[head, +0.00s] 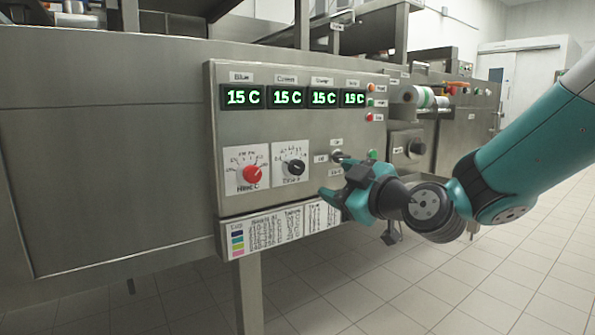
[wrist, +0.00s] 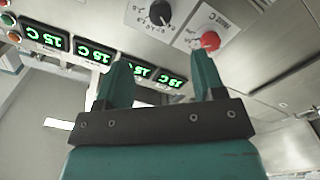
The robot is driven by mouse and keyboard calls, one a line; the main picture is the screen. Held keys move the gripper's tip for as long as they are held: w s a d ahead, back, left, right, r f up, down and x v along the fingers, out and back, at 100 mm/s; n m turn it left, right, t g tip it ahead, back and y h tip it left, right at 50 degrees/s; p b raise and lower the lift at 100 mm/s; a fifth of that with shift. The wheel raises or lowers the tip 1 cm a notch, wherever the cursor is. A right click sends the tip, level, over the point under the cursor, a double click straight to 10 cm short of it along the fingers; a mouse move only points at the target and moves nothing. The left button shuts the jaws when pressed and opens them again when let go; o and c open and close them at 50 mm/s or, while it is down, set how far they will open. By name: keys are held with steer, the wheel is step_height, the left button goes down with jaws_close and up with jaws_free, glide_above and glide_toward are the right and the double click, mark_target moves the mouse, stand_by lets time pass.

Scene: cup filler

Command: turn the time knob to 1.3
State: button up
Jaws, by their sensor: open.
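The time knob (head: 295,167) is a black knob on a white dial plate on the steel panel, right of the red heat knob (head: 252,174). Its dial figures are too small to read surely. In the wrist view, which is upside down, the black knob (wrist: 160,12) is near the top edge, with the red knob (wrist: 210,40) to its right. My gripper (head: 335,178) is right of the black knob and apart from it. In the wrist view its fingers (wrist: 161,68) are spread with nothing between them.
A small lever switch (head: 338,156) is close to my gripper. Four green displays (head: 288,97) reading 15 C sit above the knobs. A colour chart (head: 283,228) hangs below them. Small coloured buttons (head: 370,102) line the panel's right edge. The tiled floor at right is clear.

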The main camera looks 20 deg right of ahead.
mark_target(299, 169)
steer(key=b+x, duration=0.1)
steer(key=x, duration=1.2)
steer(key=shift+w+a+f, duration=0.1)
steer(key=shift+w+a, duration=0.05)
steer(key=shift+w, duration=0.1)
steer(key=c, duration=0.9)
